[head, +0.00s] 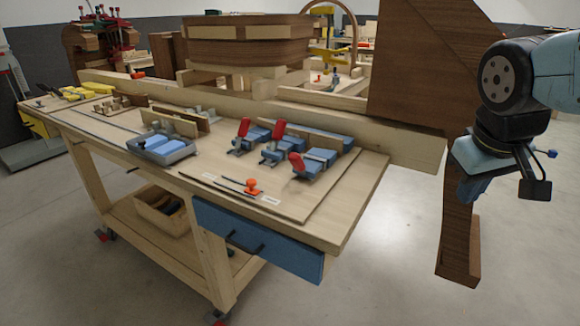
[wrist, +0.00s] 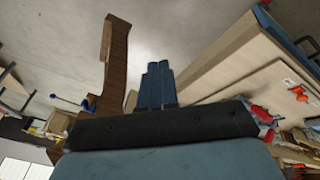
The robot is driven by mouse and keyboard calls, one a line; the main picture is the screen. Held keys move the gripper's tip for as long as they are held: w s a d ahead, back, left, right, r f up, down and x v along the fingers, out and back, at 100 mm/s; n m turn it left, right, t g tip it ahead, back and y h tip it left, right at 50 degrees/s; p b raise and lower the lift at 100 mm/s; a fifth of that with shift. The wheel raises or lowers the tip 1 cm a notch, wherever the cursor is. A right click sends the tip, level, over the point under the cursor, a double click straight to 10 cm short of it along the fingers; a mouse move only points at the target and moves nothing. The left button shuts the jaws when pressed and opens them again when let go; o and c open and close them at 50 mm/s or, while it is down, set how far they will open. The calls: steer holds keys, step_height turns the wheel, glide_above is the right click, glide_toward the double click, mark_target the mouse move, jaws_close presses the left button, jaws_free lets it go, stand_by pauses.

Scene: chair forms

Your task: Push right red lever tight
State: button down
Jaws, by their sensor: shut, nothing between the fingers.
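Several blue clamps with red levers stand on the workbench board in the head view. The rightmost red lever (head: 297,163) is on the nearest blue clamp (head: 314,166), and it stands raised at a tilt. Two more red levers, the middle one (head: 279,130) and the left one (head: 243,127), stand raised behind it to the left. My gripper (head: 470,192) hangs off the bench's right end, well apart from the levers. In the wrist view its two blue fingers (wrist: 155,84) are together and empty. Red lever parts (wrist: 262,115) show there partly, behind the gripper body.
The workbench (head: 345,205) has a blue drawer (head: 258,240). An orange toggle clamp (head: 252,187) sits near its front edge. A blue-grey tray (head: 162,147) lies left. Large brown wooden forms (head: 420,70) stand behind, one leg (head: 460,240) near my gripper. Floor right is clear.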

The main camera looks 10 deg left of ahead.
steer(key=w+a+f+n+t+h, duration=0.1)
steer(key=w+a+f+n+h, duration=0.1)
steer(key=w+a+n+h, duration=0.4)
steer(key=w+a+f+n+t+h, duration=0.1)
steer(key=w+a+f+n+h, duration=0.15)
steer(key=a+n, duration=0.7)
steer(key=s+a+f+n+t+y, duration=0.2)
steer(key=a+n+t, duration=0.35)
steer(key=a, duration=0.55)
steer(key=s+a+f+n+t+y, duration=0.2)
steer(key=a+f+n+t, duration=0.15)
steer(key=a+n, duration=0.55)
steer(key=m, duration=0.2)
glide_toward(298, 164)
steer(key=w+f, duration=0.2)
steer(key=f, duration=0.1)
steer(key=shift+w+d+f, duration=0.15)
steer(key=shift+d+f, duration=0.05)
steer(key=shift+d, duration=0.15)
steer(key=shift+w+d+r, duration=0.2)
steer(key=shift+w+r, duration=0.1)
steer(key=shift+w, duration=0.15)
steer(key=shift+w+d+r, duration=0.2)
steer(key=shift+w+r, duration=0.1)
steer(key=shift+w, duration=0.15)
steer(key=shift+w+d+r, duration=0.25)
steer(key=shift+w+r, duration=0.3)
steer(key=shift+w, duration=0.2)
